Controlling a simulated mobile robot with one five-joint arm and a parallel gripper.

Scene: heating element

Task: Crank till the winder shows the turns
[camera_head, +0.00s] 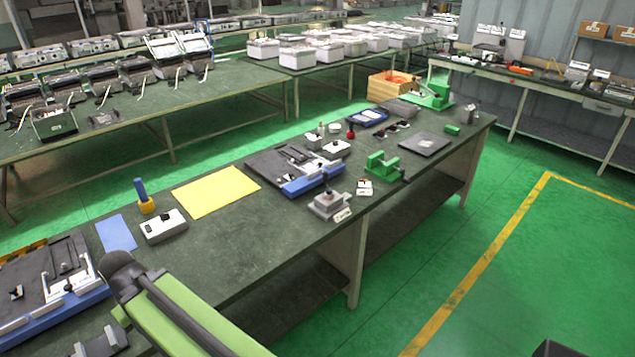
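No thing in view is clearly a winder with a turn display. A green device (381,166) with a small black knob sits near the right edge of the long dark-topped workbench (300,240). A small grey device (329,203) with an upright post stands on the bench's front edge, with a white label (342,215) beside it. A larger green device (431,94) stands at the bench's far end. Any count is too small to read. My lime-green arm link with a black joint crosses the lower left over the bench. My gripper is not visible.
A yellow sheet (216,191), a blue sheet (115,234), a white box (164,226) and blue-edged trays (312,181) lie on the bench. A yellow-and-blue upright tool (145,198) stands there. Green floor (560,260) is open at right.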

